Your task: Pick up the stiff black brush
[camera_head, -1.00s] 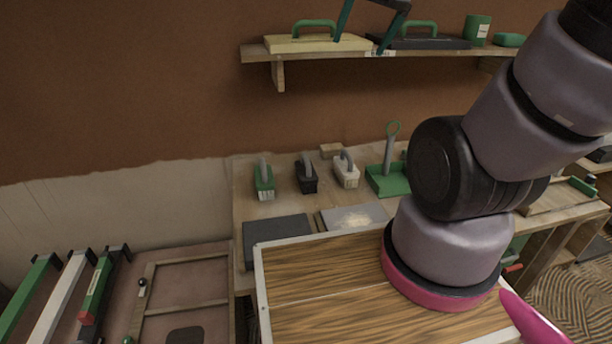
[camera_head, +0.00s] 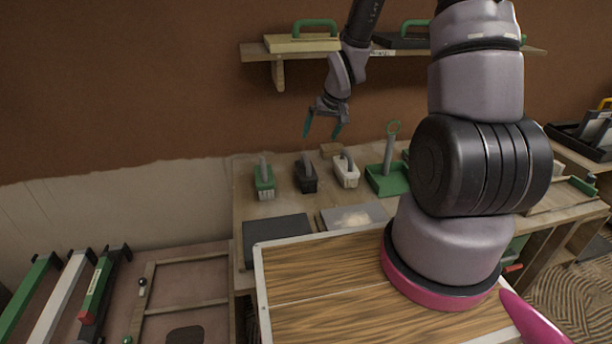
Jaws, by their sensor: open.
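The black brush (camera_head: 306,178) stands on the wooden workbench (camera_head: 243,216) against the wall, with its grey handle on top. It is between a green brush (camera_head: 264,181) on its left and a white brush (camera_head: 346,171) on its right. My gripper (camera_head: 322,132) is open and empty, with its teal fingers pointing down. In the picture it is above and slightly right of the black brush, apart from it. How far it is from the brush in depth is hard to tell.
A green dustpan-like tool (camera_head: 388,178) with an upright handle stands right of the brushes. Two flat boards lie in front, one dark (camera_head: 277,238) and one with pale plaster (camera_head: 354,217). A wall shelf (camera_head: 262,52) holding floats is above. Levels (camera_head: 66,290) lean at left.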

